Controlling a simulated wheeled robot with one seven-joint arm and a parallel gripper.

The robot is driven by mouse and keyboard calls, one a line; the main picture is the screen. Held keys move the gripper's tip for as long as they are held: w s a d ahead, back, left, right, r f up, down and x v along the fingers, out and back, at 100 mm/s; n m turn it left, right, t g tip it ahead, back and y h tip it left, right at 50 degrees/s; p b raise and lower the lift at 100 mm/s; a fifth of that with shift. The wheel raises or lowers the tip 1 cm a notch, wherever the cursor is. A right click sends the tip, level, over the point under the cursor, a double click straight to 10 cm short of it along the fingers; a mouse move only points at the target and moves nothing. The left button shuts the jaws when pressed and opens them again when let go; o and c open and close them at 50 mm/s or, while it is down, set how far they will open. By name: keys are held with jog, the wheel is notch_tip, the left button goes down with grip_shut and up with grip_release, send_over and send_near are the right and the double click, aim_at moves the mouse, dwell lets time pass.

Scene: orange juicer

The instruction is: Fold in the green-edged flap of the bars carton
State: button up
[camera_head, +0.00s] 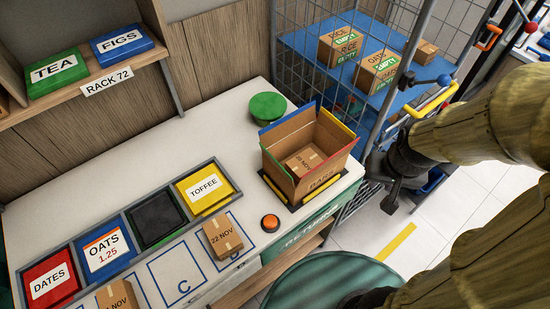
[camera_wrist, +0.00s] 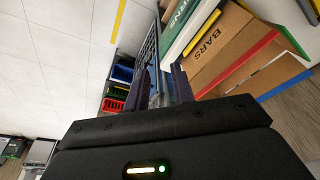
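The bars carton (camera_head: 312,180) stands open-topped on a dark base at the right end of the white counter. Its flaps stand up, with blue, yellow and red edges visible. A small brown box (camera_head: 303,160) lies inside the carton. In the wrist view the carton (camera_wrist: 235,55) is at the upper right, with its BARS lettering showing. My gripper (camera_head: 391,200) is to the right of the carton, beyond the counter edge and apart from it. Its two fingers (camera_wrist: 162,88) are apart with nothing held between them.
A wire cage (camera_head: 340,40) with boxes on blue shelving stands behind the carton. A green round lid (camera_head: 267,107) and an orange button (camera_head: 270,222) are on the counter. Labelled bins (camera_head: 203,187) line its left. A teal round top (camera_head: 325,285) is in front.

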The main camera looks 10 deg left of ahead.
jog(key=w+a+r+n+g, duration=0.1)
jog(key=w+a+r+n, duration=0.15)
jog(key=a, duration=0.45)
jog(key=w+a+r+n, duration=0.1)
jog(key=w+a+n, duration=0.2)
jog(key=a, duration=0.4)
notch_tip(320, 180, up, 4)
jog(key=n+h+p, duration=0.1)
jog(key=n, duration=0.4)
send_over(275, 161)
jog(key=s+a, duration=0.2)
jog(key=shift+m, duration=0.25)
jog(key=shift+f, duration=0.15)
jog(key=f+p, duration=0.1)
jog(key=f, duration=0.4)
jog(key=w+d+f+p, duration=0.1)
jog(key=f, duration=0.5)
jog(key=w+d+f+p, duration=0.1)
jog(key=f+p, duration=0.1)
jog(key=f, duration=0.4)
jog(key=shift+w, duration=0.15)
jog(key=shift+w, duration=0.1)
grip_shut()
